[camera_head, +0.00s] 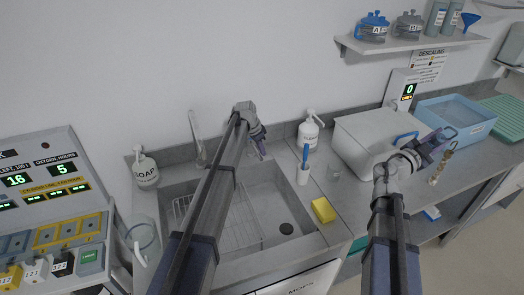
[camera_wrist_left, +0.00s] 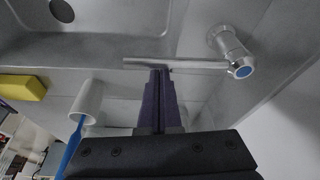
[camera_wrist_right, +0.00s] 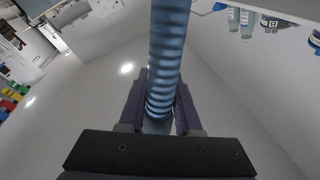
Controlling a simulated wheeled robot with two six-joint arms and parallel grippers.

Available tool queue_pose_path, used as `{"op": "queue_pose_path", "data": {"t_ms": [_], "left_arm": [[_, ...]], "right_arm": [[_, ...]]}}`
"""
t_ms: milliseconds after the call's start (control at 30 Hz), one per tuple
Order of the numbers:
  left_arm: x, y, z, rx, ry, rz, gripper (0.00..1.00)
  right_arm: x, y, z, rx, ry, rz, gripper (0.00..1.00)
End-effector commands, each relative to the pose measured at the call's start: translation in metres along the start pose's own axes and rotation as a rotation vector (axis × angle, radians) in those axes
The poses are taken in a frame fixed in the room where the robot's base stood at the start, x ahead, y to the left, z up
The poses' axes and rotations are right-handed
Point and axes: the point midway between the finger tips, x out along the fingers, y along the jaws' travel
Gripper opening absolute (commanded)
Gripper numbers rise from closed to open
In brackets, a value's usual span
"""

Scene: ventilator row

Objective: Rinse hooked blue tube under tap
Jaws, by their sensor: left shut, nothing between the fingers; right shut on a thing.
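The blue ribbed tube (camera_wrist_right: 170,45) stands between the fingers of my right gripper (camera_wrist_right: 160,100) in the right wrist view, and the gripper is shut on it. In the head view my right gripper (camera_head: 432,146) is over the counter right of the sink; the tube's hooked shape is hard to make out there. The tap (camera_head: 198,140) stands at the back of the sink (camera_head: 265,215). My left gripper (camera_head: 260,150) is shut and empty, right of the tap. In the left wrist view its tips (camera_wrist_left: 158,72) are at the tap's thin bar (camera_wrist_left: 185,64); contact is unclear. No water is visible.
A brush in a white cup (camera_head: 303,175), a yellow sponge (camera_head: 323,210) and a white bottle (camera_head: 310,130) stand right of the sink. A soap bottle (camera_head: 146,170) stands left. A grey box (camera_head: 365,135) and a blue tub (camera_head: 470,112) are near my right gripper.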

Motion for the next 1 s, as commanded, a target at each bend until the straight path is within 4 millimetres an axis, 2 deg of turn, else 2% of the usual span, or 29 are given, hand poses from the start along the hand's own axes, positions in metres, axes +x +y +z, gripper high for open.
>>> {"op": "queue_pose_path", "data": {"t_ms": [267,300,700,833,1000], "left_arm": [[0.019,0.006,-0.027,-0.001,0.000,-0.001,0.00],[0.001,0.006,-0.026,-0.005,-0.001,-0.002,0.00],[-0.065,0.002,-0.026,-0.004,-0.001,-0.001,0.00],[-0.080,0.001,-0.025,-0.004,-0.001,-0.001,0.00],[-0.086,0.001,-0.025,-0.003,-0.001,-0.001,0.00]], "right_arm": [[-0.002,0.004,0.008,0.000,0.000,0.000,0.00],[0.001,-0.003,-0.006,0.000,0.000,0.000,0.00],[0.015,-0.030,-0.061,0.000,0.000,0.000,0.00],[0.017,-0.036,-0.074,0.000,0.000,0.000,0.00],[0.019,-0.039,-0.079,0.000,0.000,0.000,0.00]]}}
